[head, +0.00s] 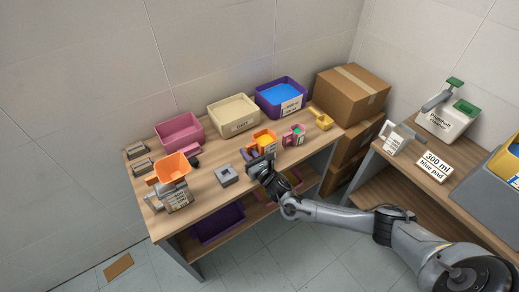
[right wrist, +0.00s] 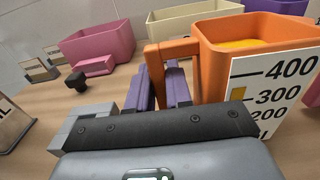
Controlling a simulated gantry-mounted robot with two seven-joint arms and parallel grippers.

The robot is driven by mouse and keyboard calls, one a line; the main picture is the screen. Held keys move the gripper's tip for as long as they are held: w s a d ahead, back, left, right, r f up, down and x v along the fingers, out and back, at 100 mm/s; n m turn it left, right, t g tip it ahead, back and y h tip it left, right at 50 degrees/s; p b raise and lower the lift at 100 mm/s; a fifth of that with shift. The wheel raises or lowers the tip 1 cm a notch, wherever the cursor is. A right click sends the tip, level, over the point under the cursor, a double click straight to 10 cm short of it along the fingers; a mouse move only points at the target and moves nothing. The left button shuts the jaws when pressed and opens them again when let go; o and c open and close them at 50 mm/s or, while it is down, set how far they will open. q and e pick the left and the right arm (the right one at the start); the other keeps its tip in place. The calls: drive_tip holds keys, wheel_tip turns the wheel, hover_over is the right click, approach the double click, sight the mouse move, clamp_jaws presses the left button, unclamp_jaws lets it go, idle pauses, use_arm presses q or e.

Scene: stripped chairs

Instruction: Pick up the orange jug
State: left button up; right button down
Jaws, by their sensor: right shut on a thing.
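The orange jug (head: 264,140) holds something yellow and sits toward the middle of the wooden table in the head view. In the right wrist view the jug (right wrist: 215,65) fills the right side, with a white measuring scale on its face and its handle (right wrist: 155,70) toward the left. My right gripper (head: 259,163) is at the jug's near side. Its purple-padded fingers (right wrist: 162,88) are shut on the handle, one on each side. The jug's base is hidden in the wrist view, so I cannot tell whether it touches the table. My left gripper is not in view.
Pink (head: 180,131), cream (head: 233,115) and purple (head: 281,97) bins stand along the back. A grey block (head: 227,175) lies left of the gripper. A pink-green mug (head: 294,135) and yellow scoop (head: 321,118) stand right. A jug with an orange funnel (head: 172,167) stands left.

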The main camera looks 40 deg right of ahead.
sight(249, 146)
drive_tip(key=shift+r, duration=0.2)
drive_tip(key=shift+r+p, duration=0.65)
drive_tip(key=shift+r, duration=1.2)
drive_tip(key=shift+s+d+r, duration=0.1)
drive_tip(key=shift+d+r, duration=0.05)
drive_tip(key=s+d+r+p, duration=0.2)
drive_tip(key=s+d+r, duration=0.4)
drive_tip(key=s+d, duration=0.1)
drive_tip(key=shift+s+d+r, duration=0.2)
drive_tip(key=shift+d+r, duration=0.05)
drive_tip(key=shift+d, duration=0.3)
drive_tip(key=shift+s+d+r, duration=0.1)
drive_tip(key=shift+d, duration=0.05)
idle(0.3)
idle(1.3)
